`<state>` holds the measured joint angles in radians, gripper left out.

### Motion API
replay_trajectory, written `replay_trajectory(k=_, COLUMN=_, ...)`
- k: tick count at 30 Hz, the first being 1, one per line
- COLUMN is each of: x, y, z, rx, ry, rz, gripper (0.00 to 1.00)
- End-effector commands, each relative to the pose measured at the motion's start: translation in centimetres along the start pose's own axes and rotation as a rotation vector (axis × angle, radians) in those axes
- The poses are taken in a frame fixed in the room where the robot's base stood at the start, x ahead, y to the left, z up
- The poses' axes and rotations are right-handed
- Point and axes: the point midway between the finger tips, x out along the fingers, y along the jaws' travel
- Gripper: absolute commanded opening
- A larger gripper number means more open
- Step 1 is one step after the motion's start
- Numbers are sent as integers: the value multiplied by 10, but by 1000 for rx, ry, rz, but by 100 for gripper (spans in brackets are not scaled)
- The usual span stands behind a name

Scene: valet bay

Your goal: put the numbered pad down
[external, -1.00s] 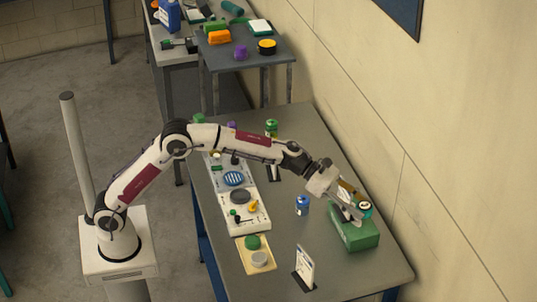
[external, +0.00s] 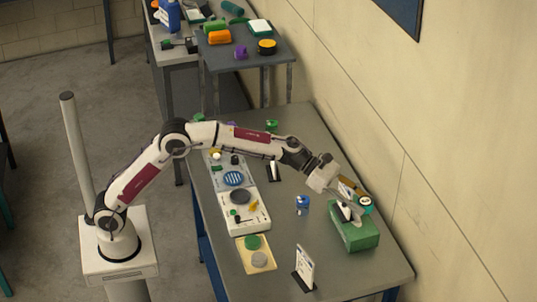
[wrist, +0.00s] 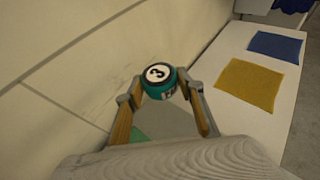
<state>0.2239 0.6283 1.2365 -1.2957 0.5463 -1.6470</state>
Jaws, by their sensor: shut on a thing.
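The numbered pad (wrist: 160,76) is a round teal piece with a white top marked with a black 3. In the wrist view it sits between the two fingertips of my gripper (wrist: 158,92), which is shut on it. In the external view the pad (external: 365,204) shows at the right end of my arm, by the far side of a green box (external: 356,237). My gripper (external: 357,204) is over that box. The fingers partly cover the view there, and I cannot tell whether the pad touches anything.
A blue can-like item (external: 302,202) stands left of the box. A white card stand (external: 304,266) is near the front edge. Panels with knobs (external: 240,205) and a yellow tray (external: 256,256) lie at the left. The wall is close on the right.

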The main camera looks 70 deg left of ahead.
Motion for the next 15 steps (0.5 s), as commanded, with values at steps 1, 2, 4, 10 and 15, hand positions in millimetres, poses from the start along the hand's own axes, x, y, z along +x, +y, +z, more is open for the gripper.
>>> replay_trajectory(k=1, x=0, y=0, z=0, rx=0, ry=0, rz=0, gripper=23)
replay_trajectory(k=2, x=0, y=0, z=0, rx=0, ry=0, rz=0, gripper=23)
replay_trajectory(k=4, x=0, y=0, z=0, rx=0, ry=0, rz=0, gripper=23)
replay_trajectory(k=10, x=-9, y=10, z=0, rx=-7, ry=-1, rz=19, gripper=23)
replay_trajectory(k=15, x=-33, y=33, z=-2, rx=-26, ry=-1, rz=68, gripper=23)
